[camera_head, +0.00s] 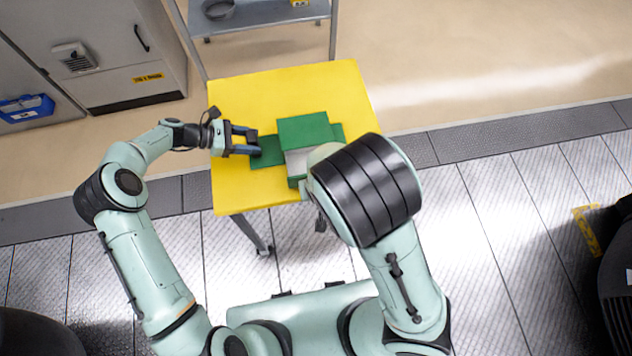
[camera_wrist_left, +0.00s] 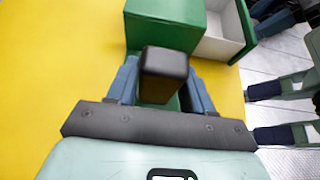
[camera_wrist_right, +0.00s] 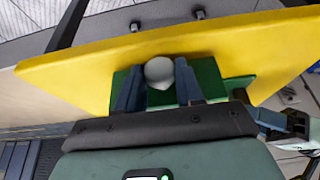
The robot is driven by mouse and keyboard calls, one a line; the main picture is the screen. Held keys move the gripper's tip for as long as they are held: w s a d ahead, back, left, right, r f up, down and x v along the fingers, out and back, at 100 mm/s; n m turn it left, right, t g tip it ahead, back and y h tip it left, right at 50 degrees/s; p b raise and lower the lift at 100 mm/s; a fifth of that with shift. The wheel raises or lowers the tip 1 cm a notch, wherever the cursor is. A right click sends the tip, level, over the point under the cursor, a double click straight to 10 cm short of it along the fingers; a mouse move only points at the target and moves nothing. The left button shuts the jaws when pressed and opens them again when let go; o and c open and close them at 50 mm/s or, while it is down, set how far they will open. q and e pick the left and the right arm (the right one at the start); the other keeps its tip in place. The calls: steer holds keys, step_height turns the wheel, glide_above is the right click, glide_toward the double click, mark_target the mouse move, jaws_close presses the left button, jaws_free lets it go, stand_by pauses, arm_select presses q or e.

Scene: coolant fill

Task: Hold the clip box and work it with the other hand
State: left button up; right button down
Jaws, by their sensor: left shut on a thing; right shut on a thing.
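The green clip box (camera_head: 303,130) stands on a yellow table, with a green base (camera_head: 268,152) showing at its left. A pale tray-like drawer (camera_head: 297,162) stands open on the near side; its hollow interior also shows in the left wrist view (camera_wrist_left: 222,32). My left gripper (camera_head: 257,141) is at the box's left side, its fingers shut around a black block (camera_wrist_left: 165,62) in front of the green body. My right gripper (camera_wrist_right: 157,88) is shut on a round grey knob (camera_wrist_right: 158,72) before a green panel. In the head view my right arm hides that gripper and knob.
The yellow table (camera_head: 235,95) has bare surface behind and left of the box. A grey shelf rack (camera_head: 262,18) stands behind it. A grey cabinet (camera_head: 100,40) and a blue bin (camera_head: 25,108) are at the far left.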

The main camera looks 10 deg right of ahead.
steer(key=c, duration=0.7)
jaws_free()
steer(key=shift+v, duration=6)
arm_select(q)
steer(key=o, duration=1)
